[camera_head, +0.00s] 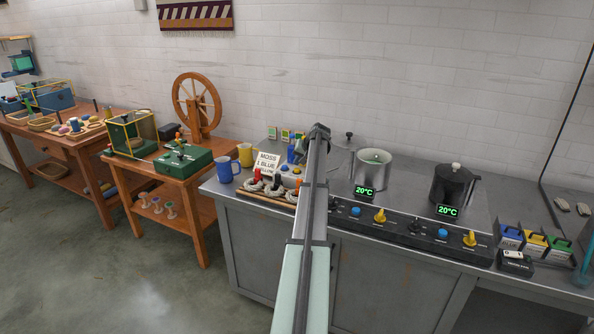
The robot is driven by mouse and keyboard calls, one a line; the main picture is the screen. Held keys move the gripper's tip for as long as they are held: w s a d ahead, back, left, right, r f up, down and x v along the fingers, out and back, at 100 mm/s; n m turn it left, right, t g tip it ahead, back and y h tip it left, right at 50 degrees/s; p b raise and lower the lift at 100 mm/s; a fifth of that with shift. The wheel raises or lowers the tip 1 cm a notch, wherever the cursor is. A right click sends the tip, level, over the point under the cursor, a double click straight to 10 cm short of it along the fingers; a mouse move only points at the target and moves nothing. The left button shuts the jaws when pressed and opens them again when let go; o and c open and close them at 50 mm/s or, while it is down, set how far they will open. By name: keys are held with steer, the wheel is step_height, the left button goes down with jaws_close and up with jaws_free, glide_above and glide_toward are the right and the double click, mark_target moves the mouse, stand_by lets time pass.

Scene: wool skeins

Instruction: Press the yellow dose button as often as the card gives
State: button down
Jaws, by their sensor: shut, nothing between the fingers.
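A white card (268,163) stands at the left of the steel counter. It reads "MOSS" and "1 BLUE"; its lowest line is too small to read surely. Just right of it is a pale dosing unit (288,180) with a blue button (284,168) and a yellow button (297,170) on top. My arm runs up the middle of the picture, passing close to the right of the yellow button and covering part of that area. My gripper cannot be made out; it seems hidden behind the arm, so contact with the button cannot be told.
Skeins (257,187) lie on a wooden tray before the card. Blue (225,170) and yellow (245,154) mugs stand left. An open pot (373,167) and dark lidded pot (453,187) stand right, behind a control panel (413,232). Coloured boxes (534,243) stand far right.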

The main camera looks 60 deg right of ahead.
mark_target(298, 169)
steer(key=shift+r, duration=0.1)
stand_by(0.3)
steer(key=shift+r, duration=2.4)
stand_by(0.8)
step_height(298, 169, up, 4)
steer(key=shift+f, duration=0.1)
steer(key=shift+f, duration=0.15)
stand_by(0.4)
steer(key=shift+f, duration=4.25)
steer(key=shift+f, duration=0.15)
steer(key=shift+f, duration=0.3)
